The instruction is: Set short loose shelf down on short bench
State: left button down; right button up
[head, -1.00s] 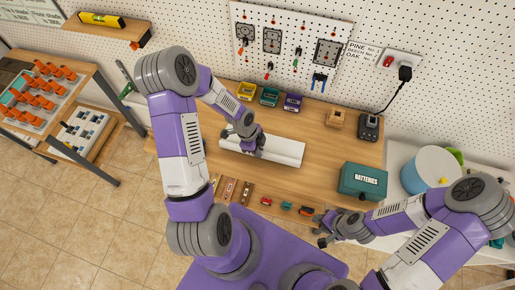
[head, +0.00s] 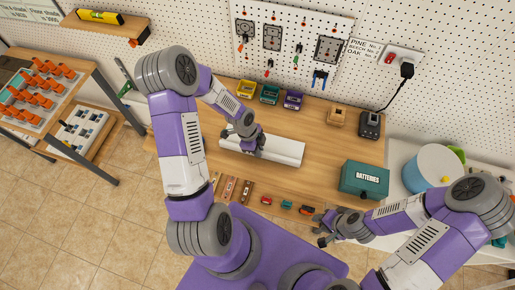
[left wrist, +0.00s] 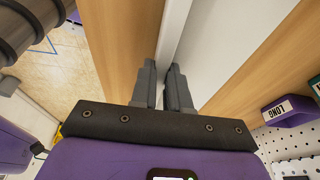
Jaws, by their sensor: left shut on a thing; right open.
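The short loose shelf is a long white board (head: 283,152) at the middle of the wooden bench (head: 215,115). It also shows in the left wrist view as a pale board (left wrist: 205,50) running away from the fingers. My left gripper (head: 256,148) is shut on the board near its left half, with the fingers (left wrist: 168,90) on either side of its edge. The board appears to lie on or just above the bench top; I cannot tell if they touch. My right gripper (head: 323,232) is open and empty at the bench's front right edge.
A green batteries box (head: 363,181) stands at the bench's right. Yellow, teal and purple bins (head: 269,94) stand at the back. Wood samples (head: 230,188) and small red and green parts (head: 286,205) lie along the front. Chargers (head: 369,125) stand back right.

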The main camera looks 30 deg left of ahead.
pick_arm(q)
jog(key=shift+f, duration=0.3)
jog(key=c, duration=1)
grip_release()
jog(key=shift+r, duration=0.1)
jog(key=shift+c, duration=0.2)
jog(key=v, duration=0.7)
jog(key=shift+a+r+p, duration=0.1)
jog(key=shift+r+p, duration=0.2)
jog(key=shift+p, duration=0.1)
